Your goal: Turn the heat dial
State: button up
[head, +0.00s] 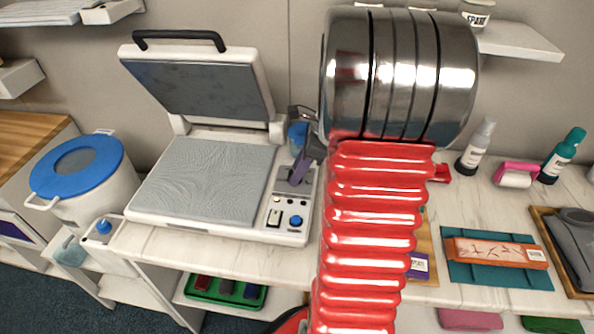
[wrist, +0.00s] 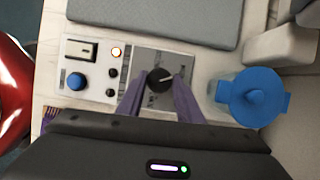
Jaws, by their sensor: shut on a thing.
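The heat press (head: 210,180) stands at the left of the counter with its lid (head: 200,90) raised. Its control panel (head: 270,232) is on the right side of the base. The heat dial (wrist: 159,79) is a round black knob with a pale pointer line, on a grey plate in the wrist view. My gripper (wrist: 158,84) has its purple fingers on either side of the dial, closed on it. In the head view my gripper (head: 297,176) reaches down over the panel and hides the dial.
The panel also has a blue knob (wrist: 76,81), a switch (wrist: 82,50) and a lit orange lamp (wrist: 117,52). A blue-lidded container (wrist: 253,96) stands close beside the gripper. The grey press pad (head: 205,180) is bare. A blue-lidded bucket (head: 80,165) is at the left.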

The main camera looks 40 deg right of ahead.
jog(key=shift+n, duration=0.5)
jog(key=o, duration=1)
jog(key=shift+r, duration=0.15)
jog(key=v, duration=1.3)
jog(key=shift+w+d+r, duration=0.1)
jog(key=shift+d+r, duration=0.05)
jog(key=shift+d, duration=0.15)
